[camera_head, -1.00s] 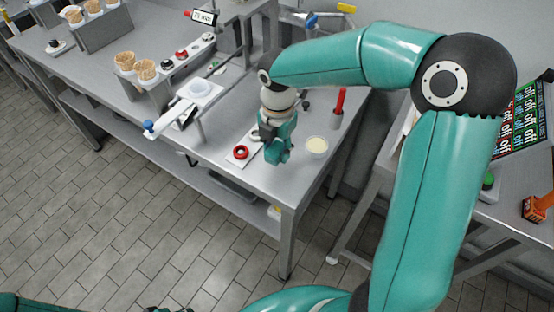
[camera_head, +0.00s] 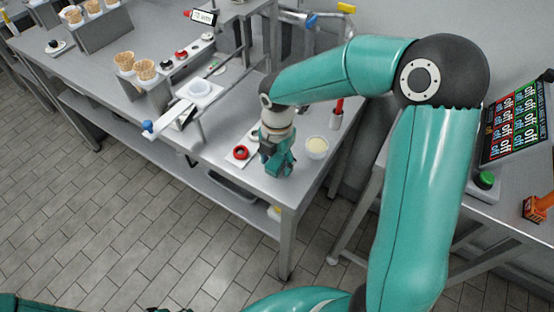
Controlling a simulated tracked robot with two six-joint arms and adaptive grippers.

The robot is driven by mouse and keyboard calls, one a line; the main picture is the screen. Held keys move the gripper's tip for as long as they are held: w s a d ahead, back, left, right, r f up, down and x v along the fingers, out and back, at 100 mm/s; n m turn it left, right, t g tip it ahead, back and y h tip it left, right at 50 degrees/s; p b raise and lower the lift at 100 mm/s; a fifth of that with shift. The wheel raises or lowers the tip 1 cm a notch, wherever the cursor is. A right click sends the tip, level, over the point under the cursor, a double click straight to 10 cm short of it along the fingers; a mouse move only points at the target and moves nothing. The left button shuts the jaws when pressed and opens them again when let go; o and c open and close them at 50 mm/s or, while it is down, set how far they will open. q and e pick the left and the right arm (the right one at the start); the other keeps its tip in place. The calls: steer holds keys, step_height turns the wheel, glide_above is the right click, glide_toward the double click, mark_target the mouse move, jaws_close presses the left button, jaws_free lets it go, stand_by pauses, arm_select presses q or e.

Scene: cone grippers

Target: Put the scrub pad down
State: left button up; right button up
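My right gripper (camera_head: 278,164) is teal and dark. It points down, low over the front right part of the steel table (camera_head: 225,160), between a red ring on a white plate and a small bowl. I cannot make out a scrub pad; the gripper's own body hides what may be between or under its fingers. Whether its fingers are open or shut does not show.
The red ring (camera_head: 240,153) is left of the gripper, the bowl with pale contents (camera_head: 316,148) right of it. A red-handled tool (camera_head: 338,112) stands behind. A button box (camera_head: 485,182) is at the right.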

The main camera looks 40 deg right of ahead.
mark_target(277, 160)
steer(key=shift+r, duration=0.2)
step_height(277, 160, up, 12)
steer(key=shift+p, duration=0.3)
stand_by(0.3)
steer(key=shift+s, duration=0.1)
